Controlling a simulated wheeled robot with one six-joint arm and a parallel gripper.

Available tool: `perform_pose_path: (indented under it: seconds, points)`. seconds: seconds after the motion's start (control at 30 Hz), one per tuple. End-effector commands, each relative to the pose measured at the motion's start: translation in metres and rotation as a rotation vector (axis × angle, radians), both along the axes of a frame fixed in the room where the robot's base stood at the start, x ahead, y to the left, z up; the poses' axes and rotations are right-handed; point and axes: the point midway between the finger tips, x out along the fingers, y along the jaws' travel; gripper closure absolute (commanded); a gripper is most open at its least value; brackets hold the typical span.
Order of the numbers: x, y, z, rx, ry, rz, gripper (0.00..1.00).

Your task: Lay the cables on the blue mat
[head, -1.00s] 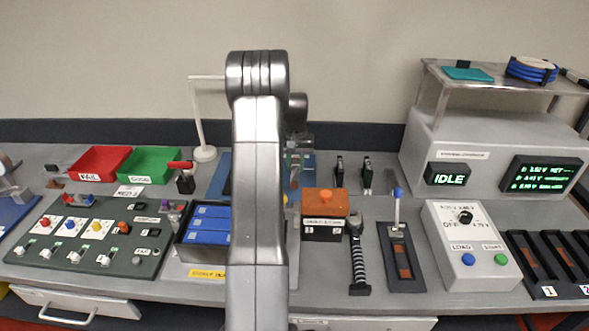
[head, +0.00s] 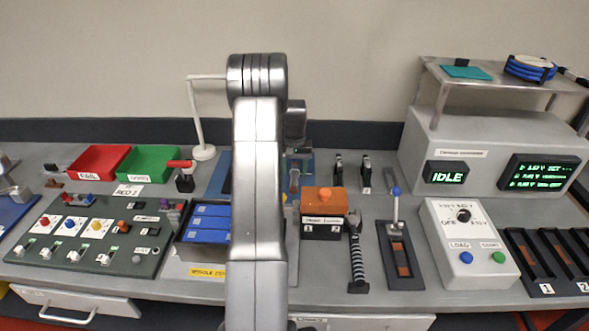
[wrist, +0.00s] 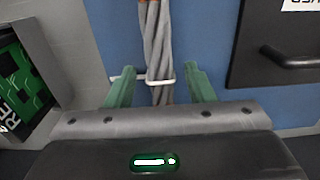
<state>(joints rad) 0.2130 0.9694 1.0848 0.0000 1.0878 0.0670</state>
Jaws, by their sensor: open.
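A bundle of grey cables (wrist: 158,45) with orange at its top end runs up the middle of the wrist view. A white band or hook (wrist: 130,77) crosses it. Behind it is a flat blue surface (wrist: 210,45), seemingly the blue mat. My gripper (wrist: 160,80) is open, with one green finger on each side of the bundle. I cannot tell whether the fingers touch it or how deep they reach. In the head view, my arm hides most of this place; a bit of blue (head: 306,165) shows just right of it.
In the wrist view, a dark panel with a handle (wrist: 290,57) stands at right and a dark box with green parts (wrist: 22,85) at left.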

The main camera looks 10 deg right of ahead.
Motion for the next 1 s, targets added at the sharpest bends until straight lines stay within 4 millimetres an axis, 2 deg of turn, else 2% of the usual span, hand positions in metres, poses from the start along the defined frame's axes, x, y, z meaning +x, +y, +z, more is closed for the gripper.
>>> perform_pose_path:
  seconds: [0.17, 0.4, 0.6, 0.77, 1.0]
  points:
    - [0.001, 0.0, 0.026, -0.002, -0.006, 0.0, 0.51]
    - [0.001, 0.0, 0.079, -0.002, -0.006, 0.0, 0.51]
    - [0.001, 0.0, 0.11, -0.001, -0.003, 0.0, 0.51]
    - [0.0, 0.0, 0.12, 0.0, 0.0, 0.0, 0.51]
    - [0.0, 0.0, 0.121, 0.0, 0.0, 0.0, 0.51]
